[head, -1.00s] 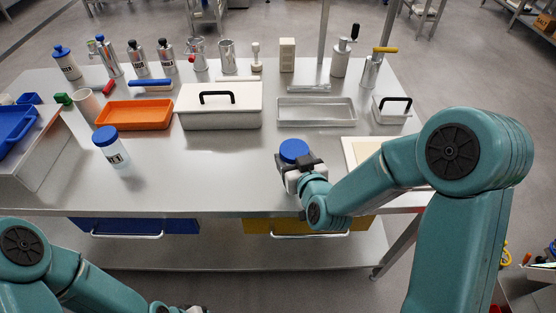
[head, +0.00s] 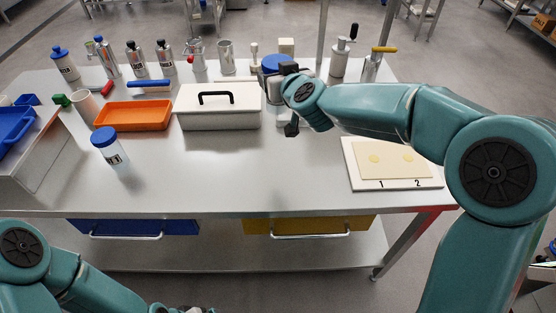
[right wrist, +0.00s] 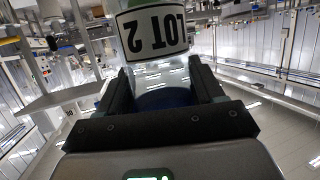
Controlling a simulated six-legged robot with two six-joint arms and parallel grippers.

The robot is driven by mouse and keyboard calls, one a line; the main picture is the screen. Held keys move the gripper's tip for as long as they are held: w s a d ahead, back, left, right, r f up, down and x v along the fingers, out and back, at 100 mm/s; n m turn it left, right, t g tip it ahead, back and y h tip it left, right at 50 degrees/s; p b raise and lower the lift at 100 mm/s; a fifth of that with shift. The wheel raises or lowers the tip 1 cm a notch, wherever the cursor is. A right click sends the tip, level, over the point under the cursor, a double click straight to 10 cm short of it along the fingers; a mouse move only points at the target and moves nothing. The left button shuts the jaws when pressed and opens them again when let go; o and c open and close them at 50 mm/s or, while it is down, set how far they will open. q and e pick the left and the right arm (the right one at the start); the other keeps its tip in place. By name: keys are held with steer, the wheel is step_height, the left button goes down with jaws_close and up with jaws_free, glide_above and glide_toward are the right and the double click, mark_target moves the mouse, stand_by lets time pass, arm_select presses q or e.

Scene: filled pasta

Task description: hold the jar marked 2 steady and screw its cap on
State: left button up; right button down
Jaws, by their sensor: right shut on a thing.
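The jar marked 2 (right wrist: 158,30) is clear, with a black-framed "LOT 2" label that reads upside down in the right wrist view. Something green shows at that view's top edge. My right gripper (right wrist: 165,92) is shut on the jar, a finger on each side, with blue (right wrist: 165,100) between them. In the head view a blue cap (head: 274,62) shows at this gripper, above the table's back half; the arm hides much of the jar. I cannot tell how the cap is seated. My left gripper (head: 190,309) is barely in view at the bottom edge, its fingers cut off.
Another blue-capped jar (head: 110,150) stands at left. A white lidded box (head: 218,112) and an orange tray (head: 135,116) lie left of my right gripper. A board marked 1 and 2 (head: 392,183) lies at right. The table's front middle is clear.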

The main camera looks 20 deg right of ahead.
step_height(320, 180, down, 6)
steer(key=b, duration=0.3)
step_height(320, 180, down, 10)
steer(key=b, duration=0.3)
steer(key=shift+r, duration=0.1)
step_height(320, 180, down, 4)
steer(key=shift+f, duration=0.2)
steer(key=shift+r, duration=0.1)
steer(key=shift+s+b, duration=0.1)
steer(key=shift+b, duration=0.25)
